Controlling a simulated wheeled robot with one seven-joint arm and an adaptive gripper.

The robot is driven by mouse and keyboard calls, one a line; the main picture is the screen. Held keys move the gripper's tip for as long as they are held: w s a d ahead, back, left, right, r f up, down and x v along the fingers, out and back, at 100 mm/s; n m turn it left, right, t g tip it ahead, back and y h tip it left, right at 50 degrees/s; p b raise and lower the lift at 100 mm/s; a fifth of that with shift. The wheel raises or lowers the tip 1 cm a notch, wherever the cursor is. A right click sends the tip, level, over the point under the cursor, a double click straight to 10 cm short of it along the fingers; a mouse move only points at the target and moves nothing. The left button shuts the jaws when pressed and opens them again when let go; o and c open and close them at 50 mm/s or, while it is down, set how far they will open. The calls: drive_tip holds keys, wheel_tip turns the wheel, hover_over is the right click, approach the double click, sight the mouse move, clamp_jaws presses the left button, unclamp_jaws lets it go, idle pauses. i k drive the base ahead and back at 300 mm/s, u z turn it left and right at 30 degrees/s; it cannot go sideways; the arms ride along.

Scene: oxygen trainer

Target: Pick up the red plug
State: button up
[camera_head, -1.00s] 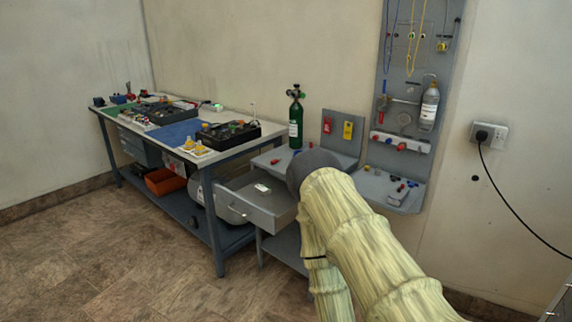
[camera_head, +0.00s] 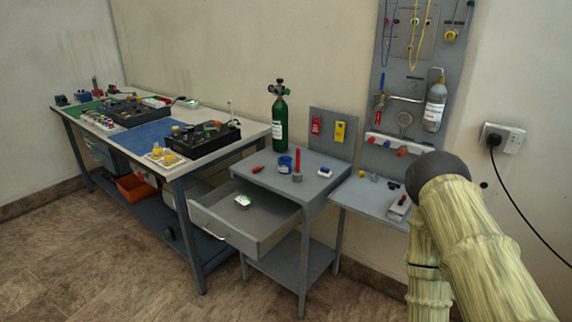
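A small red piece (camera_head: 257,169) lies near the left edge of the grey stand's top (camera_head: 325,190); it may be the red plug, but it is too small to be sure. An upright red piece (camera_head: 297,158) stands farther right, beside a blue round container (camera_head: 285,164) and a small grey cylinder (camera_head: 297,177). Red knobs also show on the wall panel. My sleeved arm with a dark rounded joint fills the lower right. My gripper cannot be seen, so its fingers and anything in them are hidden.
The stand's drawer (camera_head: 240,236) is pulled out, with a small white-and-green item (camera_head: 243,201) inside. A green cylinder (camera_head: 280,120) stands at the back. A long workbench (camera_head: 225,150) is at left, a tool panel (camera_head: 405,70) at right. Floor in front is clear.

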sight(254, 170)
drive_tip(key=u, duration=0.1)
drive_tip(key=i, duration=0.9)
drive_tip(key=u, duration=0.3)
drive_tip(key=k, duration=0.65)
drive_tip(key=u, duration=0.45)
drive_tip(key=i, duration=1.2)
drive_tip(key=z, duration=0.2)
